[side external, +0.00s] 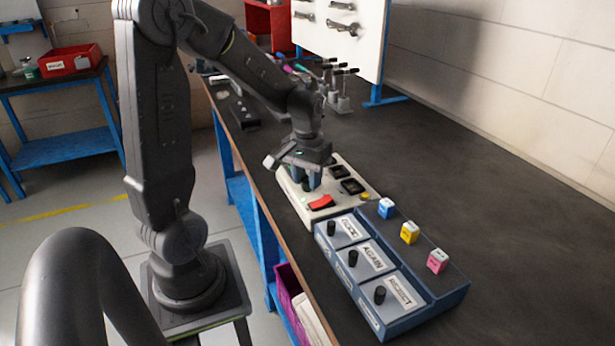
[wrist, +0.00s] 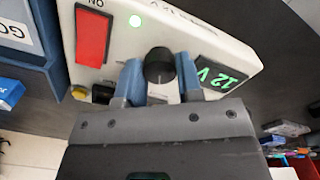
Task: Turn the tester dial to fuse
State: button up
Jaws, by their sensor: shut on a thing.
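The tester is a cream box (side external: 290,187) on the dark bench, with a red switch (side external: 321,202). The black dial (wrist: 159,62) is between my gripper's blue fingers. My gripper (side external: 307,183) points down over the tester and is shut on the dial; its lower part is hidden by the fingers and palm.
A blue sorting box (side external: 398,318) with labelled compartments and black knobs stands right in front of the tester. Blue (side external: 386,208), yellow (side external: 409,232) and pink (side external: 437,261) cubes sit along its far side. Black-handled tools (side external: 338,85) stand behind. The bench to the right is clear.

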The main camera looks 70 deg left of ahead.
aim_at(307, 180)
jog(key=n, duration=0.5)
jog(key=shift+n, duration=0.4)
dwell(0.3)
jog(key=o, duration=0.9)
notch_tip(307, 180, up, 14)
jog(key=shift+s+f, duration=0.1)
